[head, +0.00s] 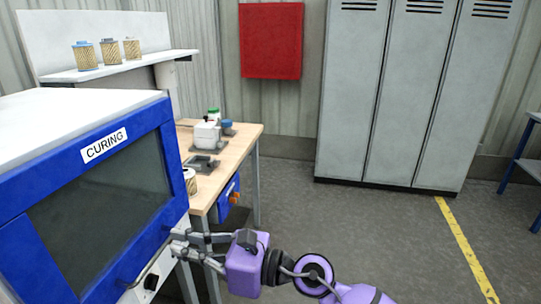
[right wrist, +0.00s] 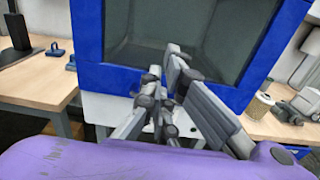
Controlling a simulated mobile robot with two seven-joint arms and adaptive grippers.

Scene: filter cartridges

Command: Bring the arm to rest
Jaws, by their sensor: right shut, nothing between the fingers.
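My right gripper (head: 178,246), on its purple arm, reaches in from the lower right in the head view. Its fingertips are beside the lower right front corner of the blue and white CURING oven (head: 70,250). The gripper is shut and empty. In the head view the fingers overlap the area near the oven's handle (head: 142,270); I cannot tell whether they touch it. The oven door with its dark window looks closed. In the right wrist view the fingers (right wrist: 164,76) stand in front of the oven's blue frame (right wrist: 102,78). My left gripper is not in view.
A wooden workbench (head: 246,135) with fixtures and a filter cartridge (head: 190,181) stands behind the oven. A white shelf (head: 130,66) holds several cartridges. Grey lockers (head: 395,100) and a red panel (head: 271,40) are at the back. The floor (head: 350,220) on the right is clear.

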